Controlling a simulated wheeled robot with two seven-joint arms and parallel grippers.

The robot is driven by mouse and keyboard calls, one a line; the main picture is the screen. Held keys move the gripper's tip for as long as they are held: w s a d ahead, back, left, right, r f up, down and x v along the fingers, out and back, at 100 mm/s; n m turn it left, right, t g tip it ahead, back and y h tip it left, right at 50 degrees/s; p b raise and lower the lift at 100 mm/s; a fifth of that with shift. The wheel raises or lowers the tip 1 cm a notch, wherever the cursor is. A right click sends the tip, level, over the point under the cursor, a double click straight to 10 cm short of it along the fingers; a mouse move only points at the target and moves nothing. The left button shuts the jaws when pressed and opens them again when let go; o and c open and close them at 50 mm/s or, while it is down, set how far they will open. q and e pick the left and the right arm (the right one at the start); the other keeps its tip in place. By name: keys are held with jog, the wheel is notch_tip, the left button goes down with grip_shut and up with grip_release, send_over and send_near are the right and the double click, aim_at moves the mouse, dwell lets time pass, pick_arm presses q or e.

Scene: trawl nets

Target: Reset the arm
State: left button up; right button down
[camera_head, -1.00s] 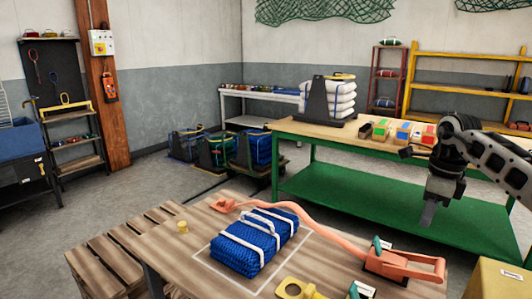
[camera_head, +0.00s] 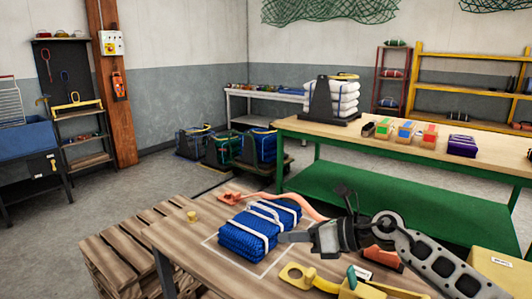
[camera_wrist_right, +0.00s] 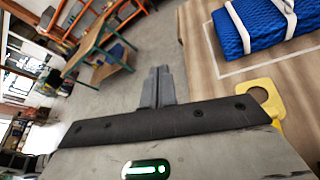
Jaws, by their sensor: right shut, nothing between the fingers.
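My right gripper (camera_head: 292,237) reaches in from the lower right over the wooden table in the head view. The bundle is tied with white straps and lies inside a pale outlined rectangle. My left gripper is not in view.
The wooden table (camera_head: 190,240) also holds an orange strap (camera_head: 300,208), a yellow ringed tool (camera_head: 300,276) and a small yellow cylinder (camera_head: 192,216). A wooden pallet stack (camera_head: 110,262) stands at its left. A green workbench (camera_head: 345,190) with coloured blocks stands behind.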

notch_tip(320, 180, up, 4)
jog(key=s+m+t, duration=0.3)
jog(key=m+t, duration=0.8)
jog(key=m, duration=0.6)
jog(key=s+d+f+m+h, duration=0.6)
jog(key=d+f+m+h, duration=0.6)
jog(key=m, duration=0.5)
jog(key=s+d+f+m+g, duration=0.1)
jog(key=s+f+m+g, duration=0.25)
jog(key=s, duration=0.45)
jog(key=s+d+f+m+g+h, duration=0.1)
jog(key=s+f+m+g, duration=0.15)
jog(key=s+g, duration=0.45)
jog(key=s+d+f+m+g, duration=0.1)
jog(key=s+f+m+g, duration=0.2)
jog(key=s, duration=0.7)
jog(key=w+a+f+n+t+y, duration=0.1)
jog(key=w+a+f+t+y, duration=0.1)
jog(key=w+a+f+t, duration=0.3)
notch_tip(320, 180, down, 3)
jog(key=shift+w+a+t+y, duration=0.3)
jog(key=shift+w+t+y, duration=0.15)
jog(key=shift+t, duration=0.7)
